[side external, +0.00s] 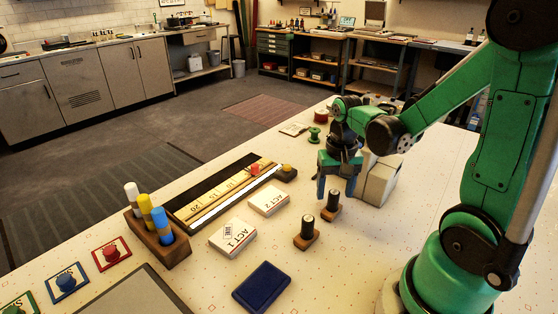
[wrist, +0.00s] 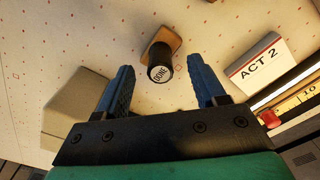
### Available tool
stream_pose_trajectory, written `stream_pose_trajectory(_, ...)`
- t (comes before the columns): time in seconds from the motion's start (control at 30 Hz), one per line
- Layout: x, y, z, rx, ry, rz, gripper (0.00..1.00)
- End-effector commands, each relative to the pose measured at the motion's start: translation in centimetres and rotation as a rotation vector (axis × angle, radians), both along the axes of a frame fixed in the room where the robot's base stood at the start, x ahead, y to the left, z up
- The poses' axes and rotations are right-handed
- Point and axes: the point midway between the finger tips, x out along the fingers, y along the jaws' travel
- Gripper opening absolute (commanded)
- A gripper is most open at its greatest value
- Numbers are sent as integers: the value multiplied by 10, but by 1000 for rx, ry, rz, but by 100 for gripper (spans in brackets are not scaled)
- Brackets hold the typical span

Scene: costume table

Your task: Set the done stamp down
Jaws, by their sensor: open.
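The done stamp (wrist: 160,73) has a black handle with a white cap reading DONE. In the wrist view it stands on a small wooden block (wrist: 163,38), framed by my open fingers with a gap on each side. In the side view my gripper (side external: 336,188) points down, its blue fingers apart and empty. The nearer-to-gripper stamp (side external: 334,197), apparently the done stamp, stands upright on its block just in front of and below the fingers. My gripper also shows in the wrist view (wrist: 161,75).
A similar black stamp (side external: 307,228) stands on a block close by, toward the front left. The ACT 2 box (side external: 269,200) and ACT 1 box (side external: 233,236) lie to the left. A dark blue pad (side external: 262,288) lies in front. A pale box (side external: 378,183) stands right of my gripper.

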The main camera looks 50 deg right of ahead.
Motion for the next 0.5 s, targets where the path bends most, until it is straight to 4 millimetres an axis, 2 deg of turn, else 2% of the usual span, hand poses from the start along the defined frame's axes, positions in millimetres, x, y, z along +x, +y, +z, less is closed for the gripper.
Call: stream_pose_trajectory(0.5,0,0,77,0,0,0,64)
